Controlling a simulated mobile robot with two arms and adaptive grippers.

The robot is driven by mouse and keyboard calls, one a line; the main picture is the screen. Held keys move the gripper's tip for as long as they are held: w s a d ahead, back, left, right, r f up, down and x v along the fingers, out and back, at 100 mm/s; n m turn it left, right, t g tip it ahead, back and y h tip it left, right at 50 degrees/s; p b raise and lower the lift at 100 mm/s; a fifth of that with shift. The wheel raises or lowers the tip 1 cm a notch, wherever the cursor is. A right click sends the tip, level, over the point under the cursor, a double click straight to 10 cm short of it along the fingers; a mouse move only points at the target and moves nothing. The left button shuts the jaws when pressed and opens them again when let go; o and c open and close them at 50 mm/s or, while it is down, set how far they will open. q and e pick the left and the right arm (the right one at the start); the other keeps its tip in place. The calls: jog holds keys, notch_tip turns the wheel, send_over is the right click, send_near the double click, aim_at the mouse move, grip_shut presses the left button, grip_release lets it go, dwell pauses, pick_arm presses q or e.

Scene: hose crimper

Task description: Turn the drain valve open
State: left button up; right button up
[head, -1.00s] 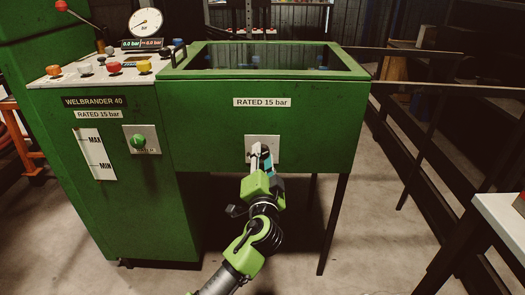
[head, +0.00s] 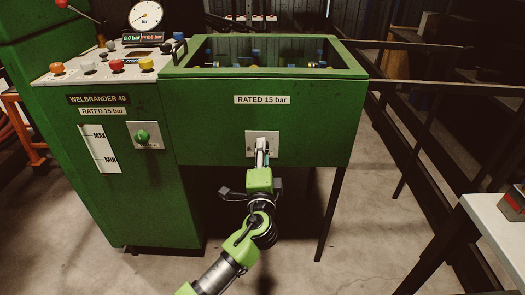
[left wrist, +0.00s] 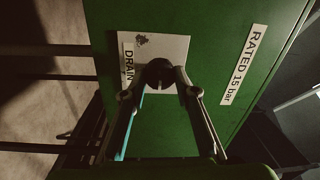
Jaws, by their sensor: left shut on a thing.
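The drain valve is a dark round knob (left wrist: 160,74) on a white plate marked DRAIN (left wrist: 128,60), seen in the left wrist view. In the head view its plate (head: 249,152) is on the front of the green tank (head: 205,125), below the "RATED 15 bar" label. My left gripper (head: 262,142) reaches the plate from below and covers most of the knob. In the left wrist view the left gripper (left wrist: 160,82) has a finger on each side of the knob and is shut on it. My right gripper is not in view.
A green cabinet with a green knob (head: 142,136) and a MAX/MIN level strip (head: 100,148) stands left of the tank. Coloured buttons and a gauge (head: 146,15) are on its top. A white table (head: 490,215) is at the right. Dark rails run along the right side.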

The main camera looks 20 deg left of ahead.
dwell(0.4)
pick_arm(q)
jog(key=o, duration=1.1)
jog(key=v, duration=1.2)
jog(key=shift+f, duration=0.1)
